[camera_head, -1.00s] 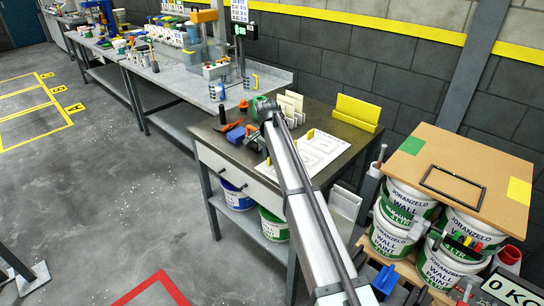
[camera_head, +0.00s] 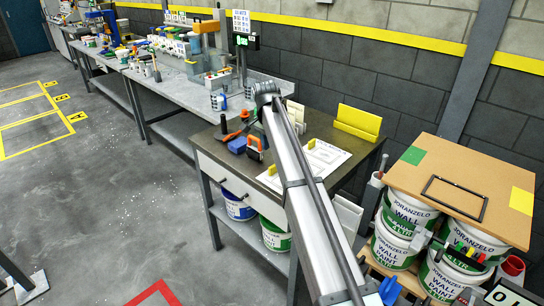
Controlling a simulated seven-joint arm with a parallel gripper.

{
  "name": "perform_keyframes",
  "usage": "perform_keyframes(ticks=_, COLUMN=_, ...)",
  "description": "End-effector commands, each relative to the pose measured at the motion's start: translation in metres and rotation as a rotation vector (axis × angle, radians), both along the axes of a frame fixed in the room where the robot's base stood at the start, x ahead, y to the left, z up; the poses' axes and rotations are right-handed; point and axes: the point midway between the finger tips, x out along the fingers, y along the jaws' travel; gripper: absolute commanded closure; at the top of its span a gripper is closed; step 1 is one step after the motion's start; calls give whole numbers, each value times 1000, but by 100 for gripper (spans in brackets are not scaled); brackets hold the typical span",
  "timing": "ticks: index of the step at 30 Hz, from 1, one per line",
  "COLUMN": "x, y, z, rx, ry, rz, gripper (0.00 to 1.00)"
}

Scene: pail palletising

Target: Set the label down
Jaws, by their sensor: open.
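My arm reaches from the lower right over the grey-topped bench (camera_head: 235,172). Its end, with my gripper (camera_head: 266,94), is above the bench's far edge. The fingertips are hidden behind the wrist, and I see nothing held. A white sheet with printed outlines (camera_head: 326,158) lies flat on the bench, partly covered by my arm. Small yellow pieces (camera_head: 311,144) are at the sheet's edge. I cannot pick out a separate label for sure. White upright cards (camera_head: 296,112) stand behind the wrist, partly hidden.
A yellow holder (camera_head: 358,121) stands at the bench's back right. Orange and blue hand tools (camera_head: 254,147) lie at its left. Stacked paint pails (camera_head: 408,212) stand at the right under a brown board (camera_head: 450,165) with a black frame (camera_head: 455,198). A longer cluttered bench (camera_head: 185,75) runs behind.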

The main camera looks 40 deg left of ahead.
Motion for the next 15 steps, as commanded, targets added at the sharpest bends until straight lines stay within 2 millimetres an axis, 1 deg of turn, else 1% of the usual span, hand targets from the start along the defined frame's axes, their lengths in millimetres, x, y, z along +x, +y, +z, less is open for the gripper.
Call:
perform_keyframes(ticks=1, x=0, y=1, z=7, rx=1, ry=-1, rz=0, gripper=58)
perform_keyframes(ticks=3, x=-1, y=1, z=15, rx=1, ry=-1, rz=0, gripper=58)
perform_keyframes(ticks=6, x=-2, y=0, z=21, rx=0, ry=0, rz=0, gripper=58)
perform_keyframes(ticks=15, x=-3, y=0, z=26, rx=0, ry=0, rz=0, gripper=58)
